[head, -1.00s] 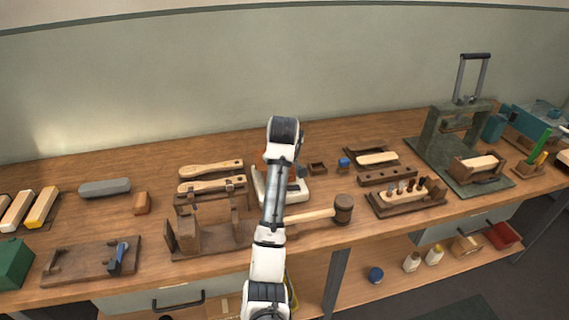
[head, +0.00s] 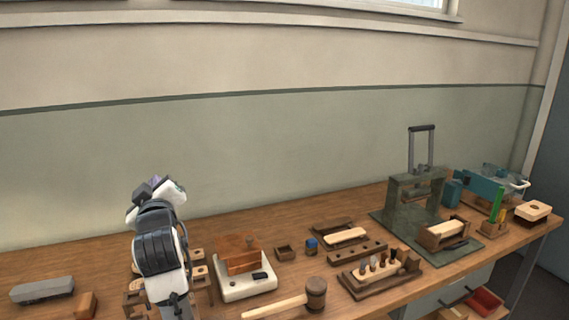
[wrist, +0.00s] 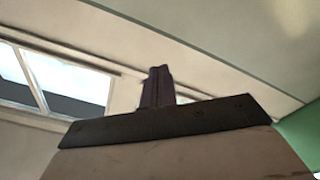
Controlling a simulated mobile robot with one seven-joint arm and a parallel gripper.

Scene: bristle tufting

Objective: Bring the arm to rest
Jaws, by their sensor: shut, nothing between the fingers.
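My arm is folded up at the left of the head view, above the workbench (head: 225,222). The fingers are hidden behind the arm in the head view. In the wrist view my gripper (wrist: 157,86) shows as dark fingers held together, with nothing between them. Behind it are only the wall, the ceiling edge and a window (wrist: 70,85), so it points upward, clear of the bench.
A white scale-like base (head: 245,288) with a wooden block, a mallet (head: 315,292), a peg rack (head: 380,272) and a green press (head: 415,200) stand on the bench. A grey block (head: 42,290) lies at the left. The air above the bench is free.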

